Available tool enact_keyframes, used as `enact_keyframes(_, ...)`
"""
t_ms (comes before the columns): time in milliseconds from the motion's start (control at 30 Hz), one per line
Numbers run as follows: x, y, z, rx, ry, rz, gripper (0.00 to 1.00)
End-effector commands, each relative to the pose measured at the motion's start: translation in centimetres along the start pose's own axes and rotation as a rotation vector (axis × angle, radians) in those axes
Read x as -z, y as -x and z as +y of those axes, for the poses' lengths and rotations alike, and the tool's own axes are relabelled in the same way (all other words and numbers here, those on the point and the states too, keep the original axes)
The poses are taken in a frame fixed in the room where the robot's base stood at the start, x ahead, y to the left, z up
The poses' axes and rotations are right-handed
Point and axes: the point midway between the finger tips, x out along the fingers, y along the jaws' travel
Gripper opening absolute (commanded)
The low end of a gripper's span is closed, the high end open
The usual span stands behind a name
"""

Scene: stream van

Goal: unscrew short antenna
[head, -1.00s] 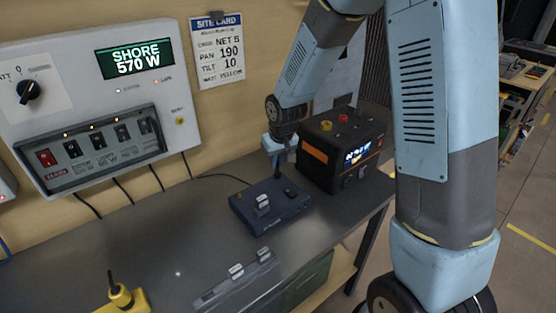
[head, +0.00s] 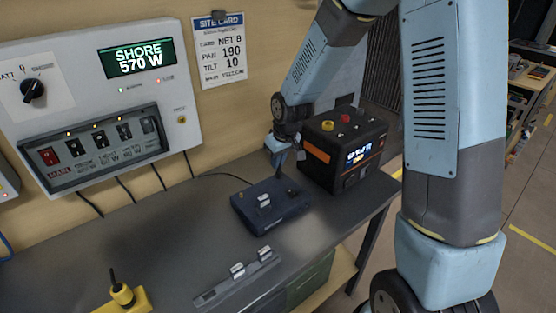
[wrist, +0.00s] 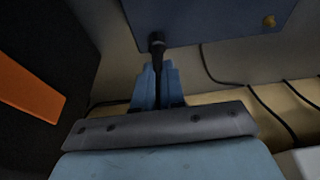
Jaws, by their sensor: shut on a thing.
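The short antenna is a thin black stick with a thicker black base, seen in the wrist view (wrist: 157,47) at the edge of the dark blue box (wrist: 205,22). My gripper (wrist: 158,85) has its two pale blue fingers closed around the stick. In the head view the blue box (head: 262,217) lies on the bench, with my gripper (head: 281,157) above its back right corner. I cannot tell whether the antenna's base is seated in the box or loose.
A black and orange power unit (head: 345,150) stands close to the right of my gripper. A grey rail with tags (head: 235,283) lies at the front. A yellow piece with a black stem (head: 122,295) stands front left. A switch panel (head: 90,100) hangs on the wall.

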Motion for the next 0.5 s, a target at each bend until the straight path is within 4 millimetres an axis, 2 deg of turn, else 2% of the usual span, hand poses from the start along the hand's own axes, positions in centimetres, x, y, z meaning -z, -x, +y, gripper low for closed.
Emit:
enact_keyframes(200, -0.02, -0.02, 0.03, 0.033, 0.115, -0.001, 0.0)
enact_keyframes(500, 0.02, 0.0, -0.15, 0.042, 0.151, 0.001, 0.0)
